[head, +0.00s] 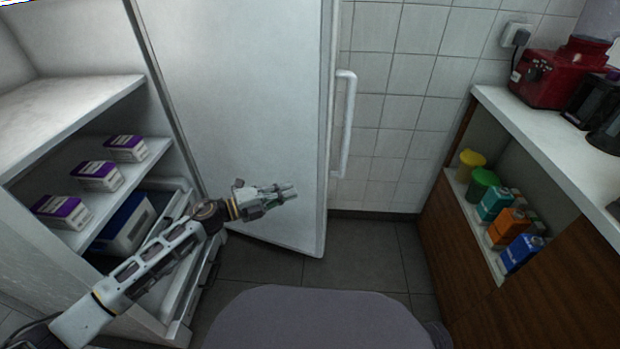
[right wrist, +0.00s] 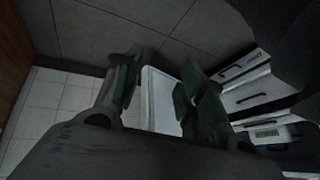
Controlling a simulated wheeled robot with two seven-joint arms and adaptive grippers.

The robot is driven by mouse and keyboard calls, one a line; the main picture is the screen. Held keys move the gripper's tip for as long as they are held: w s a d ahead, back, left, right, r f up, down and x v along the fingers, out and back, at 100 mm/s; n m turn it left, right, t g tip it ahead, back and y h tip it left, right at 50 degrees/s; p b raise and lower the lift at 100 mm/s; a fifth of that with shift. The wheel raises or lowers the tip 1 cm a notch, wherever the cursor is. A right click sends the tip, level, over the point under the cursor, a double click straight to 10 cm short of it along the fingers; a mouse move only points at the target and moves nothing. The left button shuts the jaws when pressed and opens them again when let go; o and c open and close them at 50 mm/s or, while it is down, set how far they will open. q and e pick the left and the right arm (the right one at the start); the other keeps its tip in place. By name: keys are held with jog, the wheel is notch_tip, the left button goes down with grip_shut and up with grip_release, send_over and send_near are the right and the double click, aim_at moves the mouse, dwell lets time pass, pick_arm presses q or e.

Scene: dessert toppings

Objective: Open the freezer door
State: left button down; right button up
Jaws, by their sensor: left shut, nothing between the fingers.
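The white freezer door (head: 240,110) stands wide open in the head view, swung out to the right of the cabinet. Its long white handle (head: 346,125) is on the far right edge, clear of both grippers. My left gripper (head: 290,191) is shut and empty in front of the lower part of the door's inner face; I cannot tell whether it touches it. In the right wrist view my right gripper (right wrist: 163,76) has its fingers apart, with a white panel, probably the door (right wrist: 160,100), showing behind the gap. The right gripper is outside the head view.
The open cabinet at left has a shelf (head: 150,160) with purple-and-white boxes (head: 98,175) and a blue-and-white box (head: 128,222) below. A counter (head: 540,125) at right holds a red machine (head: 548,78), with cartons (head: 508,226) beneath. Dark floor (head: 375,255) between is clear.

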aim_at(326, 171)
pick_arm(q)
jog(key=w+d+b, duration=0.2)
jog(key=w+d, duration=0.4)
jog(key=shift+w+d+b, duration=0.1)
jog(key=shift+w+b, duration=0.25)
jog(key=shift+b, duration=0.05)
jog(key=shift+w, duration=0.1)
pick_arm(e)
notch_tip(326, 171, down, 6)
jog(key=a+t, duration=0.1)
jog(key=shift+s+m+y, duration=0.15)
jog(key=shift+m+y, duration=0.15)
jog(key=shift+f, duration=0.1)
